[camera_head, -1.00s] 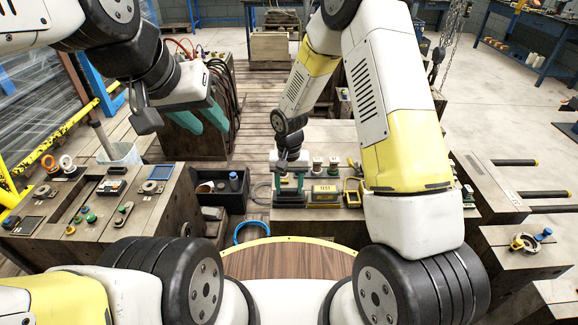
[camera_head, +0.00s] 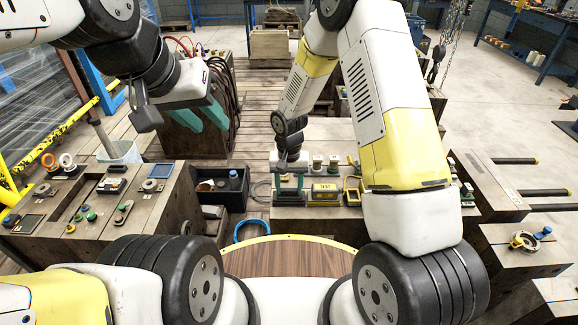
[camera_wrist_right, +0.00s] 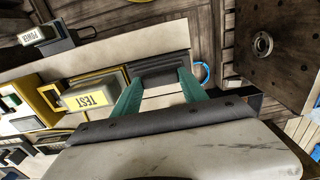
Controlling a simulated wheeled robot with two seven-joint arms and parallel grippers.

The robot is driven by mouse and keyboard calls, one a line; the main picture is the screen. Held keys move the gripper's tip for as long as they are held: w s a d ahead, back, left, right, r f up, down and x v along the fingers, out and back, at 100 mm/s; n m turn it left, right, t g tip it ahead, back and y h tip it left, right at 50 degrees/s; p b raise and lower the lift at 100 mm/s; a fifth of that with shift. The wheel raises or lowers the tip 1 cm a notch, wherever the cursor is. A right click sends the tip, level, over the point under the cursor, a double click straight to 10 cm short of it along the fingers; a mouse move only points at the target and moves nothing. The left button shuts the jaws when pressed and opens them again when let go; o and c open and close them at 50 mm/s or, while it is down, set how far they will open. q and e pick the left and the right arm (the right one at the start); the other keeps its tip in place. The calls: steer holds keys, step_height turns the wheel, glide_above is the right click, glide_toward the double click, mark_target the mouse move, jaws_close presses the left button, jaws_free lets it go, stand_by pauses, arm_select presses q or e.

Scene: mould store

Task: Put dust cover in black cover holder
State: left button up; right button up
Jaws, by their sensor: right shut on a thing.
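My right gripper (camera_head: 290,183) is over the front of the middle bench, pointing down. A low black piece, probably the black cover holder (camera_head: 289,199), lies on the bench right under the right gripper in the head view. Whether the cover touches it or sits in it I cannot tell. My left gripper (camera_head: 208,122) is open and empty, above the floor at the left.
A black crate (camera_head: 234,204) stands on the floor left of the bench. A left bench (camera_head: 150,215) holds several small parts.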

steer(key=o, duration=1.5)
steer(key=o, duration=0.4)
steer(key=shift+c, duration=0.2)
steer(key=shift+r, duration=3.8)
